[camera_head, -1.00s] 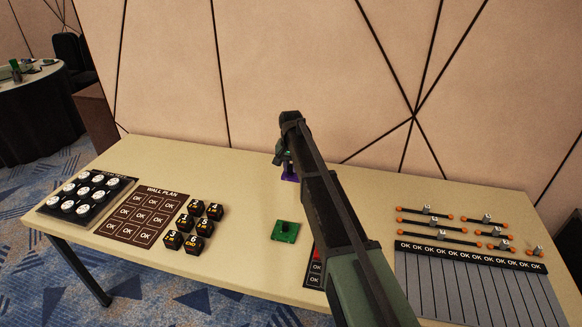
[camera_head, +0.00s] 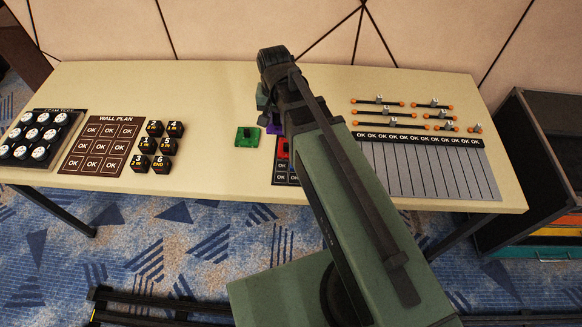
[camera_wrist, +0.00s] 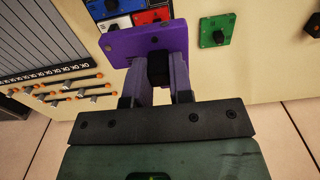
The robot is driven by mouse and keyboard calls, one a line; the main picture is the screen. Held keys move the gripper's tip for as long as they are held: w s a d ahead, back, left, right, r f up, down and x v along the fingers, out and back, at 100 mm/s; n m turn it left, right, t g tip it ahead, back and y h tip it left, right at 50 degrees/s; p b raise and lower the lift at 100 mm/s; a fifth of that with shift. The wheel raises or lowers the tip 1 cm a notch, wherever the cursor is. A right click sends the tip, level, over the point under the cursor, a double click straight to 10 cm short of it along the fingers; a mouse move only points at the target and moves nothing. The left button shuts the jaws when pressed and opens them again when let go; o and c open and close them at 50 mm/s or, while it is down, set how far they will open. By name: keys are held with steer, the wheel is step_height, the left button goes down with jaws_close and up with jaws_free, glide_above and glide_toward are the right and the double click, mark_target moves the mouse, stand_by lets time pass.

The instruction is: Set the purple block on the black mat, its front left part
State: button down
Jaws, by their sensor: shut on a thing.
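The purple block (camera_wrist: 148,42) is a flat plate with a black knob on top. My gripper (camera_wrist: 158,70) is shut on the knob and holds the plate level or nearly so; the gap below it cannot be judged. In the head view my gripper is mostly hidden by my arm, and a bit of the purple block (camera_head: 273,129) shows under it. The black mat (camera_head: 279,180) lies just in front of the block, partly hidden by my arm. A red block (camera_head: 283,148) is on it, and a blue one (camera_wrist: 125,5) also shows there in the wrist view.
A green block (camera_head: 247,137) lies on the table left of the mat. Several black cubes (camera_head: 164,148) stand by the wall plan sheet (camera_head: 102,147) farther left. A striped grey sheet (camera_head: 430,170) and several orange-ended bars (camera_head: 390,123) lie to the right.

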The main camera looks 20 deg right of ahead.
steer(key=s+f+b, duration=0.1)
steer(key=f+b, duration=0.5)
steer(key=f, duration=0.1)
steer(key=s+f+b, duration=0.1)
steer(key=f+b, duration=0.5)
steer(key=b, duration=0.1)
steer(key=s+f+b, duration=0.1)
steer(key=f+b, duration=0.6)
steer(key=shift+s+d+f, duration=0.15)
steer(key=shift+s+f, duration=0.15)
steer(key=shift+r, duration=0.3)
steer(key=shift+f, duration=0.25)
steer(key=c, duration=1)
jaws_free()
steer(key=shift+r, duration=0.1)
step_height(320, 180, up, 13)
steer(key=p, duration=1.2)
steer(key=shift+s+r+n+p, duration=0.2)
steer(key=shift+s+n+p, duration=0.1)
steer(key=shift+s+n, duration=0.5)
steer(key=shift+s+r+n+p, duration=0.2)
steer(key=shift+s+n+p, duration=0.15)
steer(key=shift+s+n, duration=0.5)
steer(key=shift+s+r+n+p, duration=0.2)
steer(key=shift+s+n+p, duration=0.1)
steer(key=shift+s+n, duration=0.5)
